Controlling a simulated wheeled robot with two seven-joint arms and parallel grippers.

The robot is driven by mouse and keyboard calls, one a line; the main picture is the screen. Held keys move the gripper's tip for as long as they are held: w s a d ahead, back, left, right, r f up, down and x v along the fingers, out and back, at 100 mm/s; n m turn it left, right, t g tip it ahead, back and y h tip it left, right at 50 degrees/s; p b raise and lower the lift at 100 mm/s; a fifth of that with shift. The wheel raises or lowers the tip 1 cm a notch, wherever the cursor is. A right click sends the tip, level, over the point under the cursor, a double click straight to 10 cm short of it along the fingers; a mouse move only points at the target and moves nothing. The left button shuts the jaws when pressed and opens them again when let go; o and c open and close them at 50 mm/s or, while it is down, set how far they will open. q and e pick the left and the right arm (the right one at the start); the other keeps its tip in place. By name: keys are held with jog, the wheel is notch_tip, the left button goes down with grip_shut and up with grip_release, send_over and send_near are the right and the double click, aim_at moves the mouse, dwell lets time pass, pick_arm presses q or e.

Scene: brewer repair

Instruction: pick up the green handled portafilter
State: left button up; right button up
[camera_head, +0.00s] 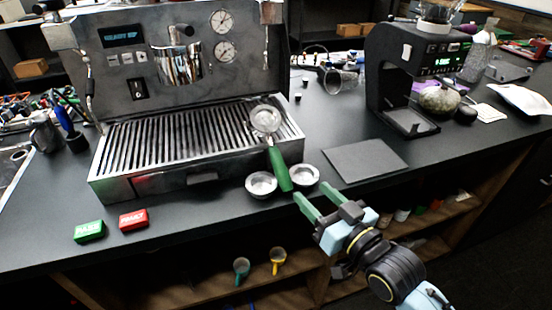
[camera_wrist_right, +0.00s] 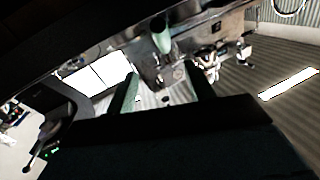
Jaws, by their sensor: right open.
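The green handled portafilter (camera_head: 279,170) rests on the slatted drip tray of the espresso machine. Its metal basket end (camera_head: 265,119) lies on the slats and its green handle sticks out past the tray's front edge. My right gripper (camera_head: 313,193) is open and empty, just right of the handle's end and apart from it. In the right wrist view, a pale green piece that looks like the handle (camera_wrist_right: 161,38) shows beyond the two spread fingers (camera_wrist_right: 163,84). My left gripper is not in view.
Two small metal baskets (camera_head: 261,184) (camera_head: 304,175) sit close beside the handle's end. The drip tray (camera_head: 140,187) stands behind. A dark flat mat (camera_head: 365,160) lies to the right. Green (camera_head: 89,231) and red (camera_head: 133,219) boxes lie at left.

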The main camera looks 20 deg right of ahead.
aim_at(282, 163)
jog(key=x, duration=0.7)
jog(key=shift+x, duration=0.75)
jog(key=w, duration=0.1)
jog(key=w+a, duration=0.1)
jog(key=w+b, duration=0.1)
jog(key=shift+w+a+r, duration=0.15)
jog(key=shift+a+r, duration=0.15)
jog(key=shift+a, duration=0.1)
jog(key=shift+w, duration=0.3)
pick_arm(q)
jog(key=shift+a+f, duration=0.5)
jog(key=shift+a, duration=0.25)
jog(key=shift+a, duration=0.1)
pick_arm(e)
grip_shut()
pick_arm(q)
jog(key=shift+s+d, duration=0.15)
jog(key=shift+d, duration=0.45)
